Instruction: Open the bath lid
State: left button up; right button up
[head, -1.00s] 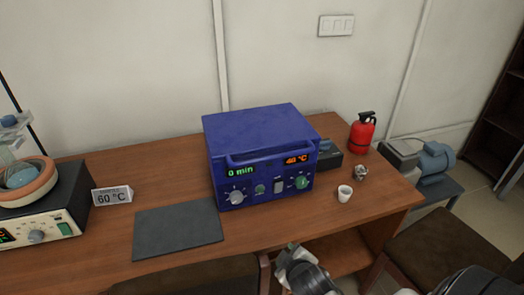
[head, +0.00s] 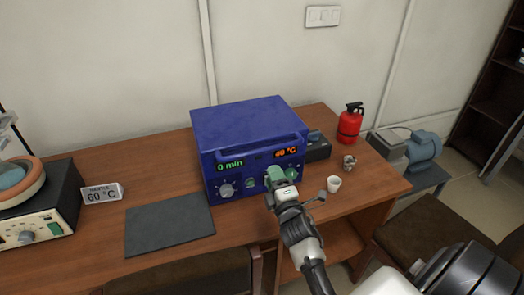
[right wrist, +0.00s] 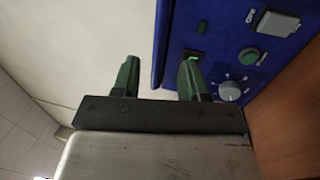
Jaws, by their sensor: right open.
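The bath is a blue box (head: 246,125) on the wooden table in the head view. Its flat top is down, and a blue handle bar (head: 262,145) runs along the upper front. The front panel shows "0 min" and "40 °C" above knobs and a switch. My right gripper (head: 275,175) is open in front of the panel's right part, below the handle, and hides some controls. In the right wrist view its two green fingers (right wrist: 159,77) stand apart with nothing held between them; the blue panel (right wrist: 215,40) is beyond and to the right. My left gripper is out of view.
A dark mat (head: 168,228) lies left of the bath. A "60 °C" sign (head: 102,194) and another heater (head: 40,215) stand farther left. A white cup (head: 334,184), a small metal item (head: 349,162) and a red extinguisher (head: 350,123) stand on the right.

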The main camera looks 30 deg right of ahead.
aim_at(262, 149)
jog(key=p+x, duration=0.1)
jog(key=x, duration=0.9)
jog(key=shift+p, duration=0.4)
grip_shut()
